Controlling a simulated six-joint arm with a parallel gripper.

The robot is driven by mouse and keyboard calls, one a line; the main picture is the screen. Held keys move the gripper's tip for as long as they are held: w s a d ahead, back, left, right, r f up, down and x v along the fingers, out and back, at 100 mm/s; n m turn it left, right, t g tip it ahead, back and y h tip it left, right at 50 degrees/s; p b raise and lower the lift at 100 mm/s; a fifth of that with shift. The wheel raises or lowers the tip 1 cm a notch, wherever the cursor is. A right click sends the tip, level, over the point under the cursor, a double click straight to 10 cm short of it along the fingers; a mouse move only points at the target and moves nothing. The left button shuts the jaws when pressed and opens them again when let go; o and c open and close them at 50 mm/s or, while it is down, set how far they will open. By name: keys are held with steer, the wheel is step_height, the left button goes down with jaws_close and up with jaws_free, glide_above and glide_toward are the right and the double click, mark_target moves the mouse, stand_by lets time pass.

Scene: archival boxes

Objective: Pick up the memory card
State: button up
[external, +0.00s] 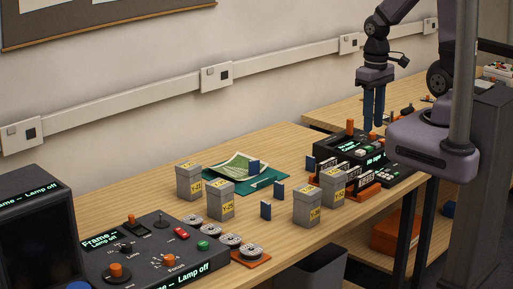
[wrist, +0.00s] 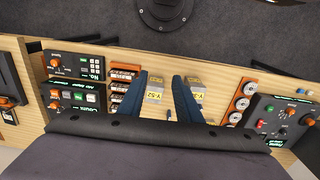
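I cannot tell which is the memory card. My gripper (external: 373,123) points down above the back right of the bench, over the black device and well away from the blue pieces. In the wrist view the blue fingers of my gripper (wrist: 160,77) are apart, with nothing held between them. A small blue piece (wrist: 171,115) shows beyond them.
Grey boxes with yellow labels (external: 221,205) stand among the blue pieces. The black device (external: 365,155) and orange racks (external: 360,190) fill the right side. A control panel (external: 150,245) and reels (external: 230,240) lie at the front left. Bare wood shows mid-bench.

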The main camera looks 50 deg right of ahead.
steer(key=w+a+f+b, duration=0.2)
steer(key=w+f+b, duration=0.3)
steer(key=f+b, duration=0.15)
steer(key=m+t+b, duration=0.2)
steer(key=t+b, duration=0.3)
steer(key=b, duration=1.4)
glide_above(266, 202)
steer(key=s, duration=0.3)
step_height(266, 202, down, 13)
steer(key=shift+g+h, duration=0.3)
steer(key=shift+p+x, duration=0.65)
steer(key=shift+x, duration=2.9)
steer(key=shift+w+a+r, duration=0.1)
steer(key=shift+w+a, duration=0.05)
steer(key=shift+a, duration=0.1)
steer(key=shift+c, duration=0.7)
jaws_close()
